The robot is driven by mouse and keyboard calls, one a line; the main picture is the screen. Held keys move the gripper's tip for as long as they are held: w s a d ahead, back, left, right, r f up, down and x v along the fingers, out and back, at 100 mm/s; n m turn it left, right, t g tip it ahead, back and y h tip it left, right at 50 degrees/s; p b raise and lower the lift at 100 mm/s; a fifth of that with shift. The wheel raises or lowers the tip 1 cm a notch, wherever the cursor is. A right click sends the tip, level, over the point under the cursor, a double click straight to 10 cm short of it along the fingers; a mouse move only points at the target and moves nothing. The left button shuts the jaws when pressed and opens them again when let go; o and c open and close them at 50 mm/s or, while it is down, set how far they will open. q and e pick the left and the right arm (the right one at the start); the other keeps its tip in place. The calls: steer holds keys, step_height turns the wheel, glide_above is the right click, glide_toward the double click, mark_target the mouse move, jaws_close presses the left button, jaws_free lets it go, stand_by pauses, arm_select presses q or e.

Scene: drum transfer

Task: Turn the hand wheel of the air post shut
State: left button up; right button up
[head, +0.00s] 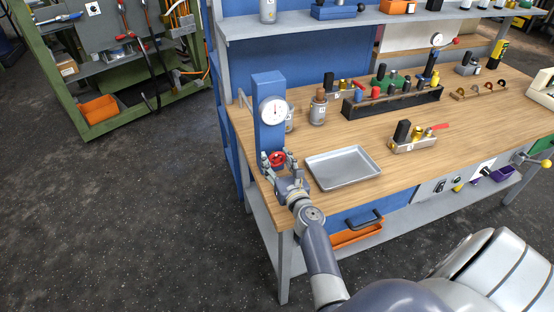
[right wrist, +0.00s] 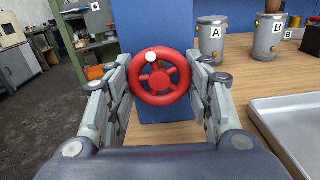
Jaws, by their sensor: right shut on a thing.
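The blue air post (head: 268,110) stands at the left end of the wooden workbench, with a round white gauge (head: 274,110) on its upper part. Its red hand wheel (head: 277,158) sits low on the front face. In the right wrist view the wheel (right wrist: 160,76) faces me, with a pale knob at its top, slightly left. My right gripper (head: 279,161) is shut on the wheel, one finger at its left rim and one at its right. The wheel's hub and spokes show between the fingers. My left gripper is not in view.
An empty metal tray (head: 343,183) lies just right of the wheel. Canisters marked A (right wrist: 210,38) and B (right wrist: 268,38) stand behind it. A valve block with a red lever (head: 414,146) and a black rack (head: 392,106) stand farther right.

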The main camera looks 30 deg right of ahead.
steer(key=shift+m, duration=0.9)
steer(key=o, duration=1.1)
